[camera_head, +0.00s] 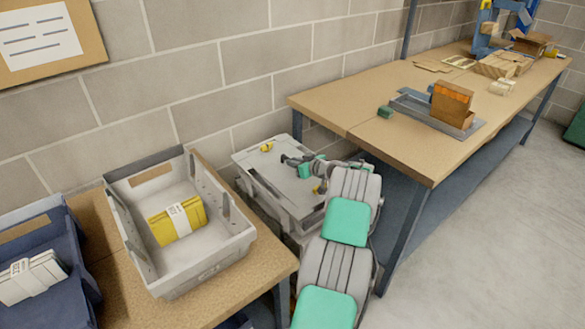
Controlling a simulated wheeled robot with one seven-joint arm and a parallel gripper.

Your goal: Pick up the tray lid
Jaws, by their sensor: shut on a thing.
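The tray lid (262,166) is a flat light-grey panel with small yellow pieces at its edges. It lies over a grey container low between the two tables, near the wall. My gripper (289,161) is at the lid's upper right part and is shut on it. My own arm covers the lid's right side, and the fingertips are small and partly hidden. I cannot tell whether the lid is touching the container or slightly raised.
On the left table (205,312), a grey tote (222,262) holds a yellow pack, beside a dark blue tote (70,275) with white packs. The right workbench (345,105) carries a grey tray with a brown box (451,104). Open floor lies at right.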

